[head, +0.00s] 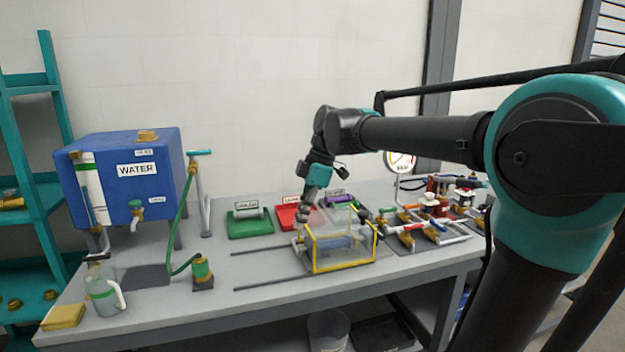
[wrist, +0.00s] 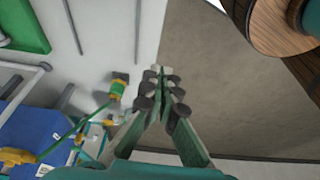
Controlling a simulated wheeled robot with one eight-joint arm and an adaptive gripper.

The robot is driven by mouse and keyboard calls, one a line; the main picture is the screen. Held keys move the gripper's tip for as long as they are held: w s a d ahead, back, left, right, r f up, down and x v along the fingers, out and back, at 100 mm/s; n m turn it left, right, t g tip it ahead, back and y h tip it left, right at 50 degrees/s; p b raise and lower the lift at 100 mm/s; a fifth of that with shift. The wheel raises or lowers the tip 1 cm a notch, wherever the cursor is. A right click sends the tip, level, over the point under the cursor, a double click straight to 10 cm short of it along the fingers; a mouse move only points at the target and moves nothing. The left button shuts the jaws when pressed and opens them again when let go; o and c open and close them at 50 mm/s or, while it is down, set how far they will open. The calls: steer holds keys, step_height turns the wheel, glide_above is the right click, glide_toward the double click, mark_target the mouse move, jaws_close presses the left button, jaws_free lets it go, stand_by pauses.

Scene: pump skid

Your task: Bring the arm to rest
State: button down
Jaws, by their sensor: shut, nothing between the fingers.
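My arm reaches from the right side of the head view to above the bench. My gripper (head: 304,214) hangs pointing down near the left end of the yellow-edged clear box (head: 343,268), partly in front of it; whether it touches the box I cannot tell. In the wrist view my gripper (wrist: 162,72) shows with its fingertips together and nothing between them. Beyond the fingertips there are the bench edge and the floor.
A blue water tank (head: 120,180) stands at the left, with a green hose and a jug (head: 103,290). Green (head: 250,222) and red (head: 288,217) trays lie behind the box. Valves (head: 408,238) crowd the right. The bench front (head: 215,300) is mostly clear.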

steer(key=s+d+f+m+t+h, duration=0.1)
steer(key=s+d+f+m, duration=0.2)
steer(key=d+f+m, duration=0.4)
steer(key=s+d+f+m+t+h, duration=0.1)
steer(key=s+d+f+m+t, duration=0.1)
steer(key=s+d+f+m, duration=0.2)
steer(key=s+d+f+m+t+h, duration=0.1)
steer(key=s+d+f+m, duration=0.3)
steer(key=d+f+m, duration=0.6)
step_height(320, 180, down, 5)
steer(key=shift+s+d+f+t+h, duration=0.1)
steer(key=shift+s+d+t+h, duration=0.2)
steer(key=shift+d+t, duration=0.3)
steer(key=shift+w, duration=0.1)
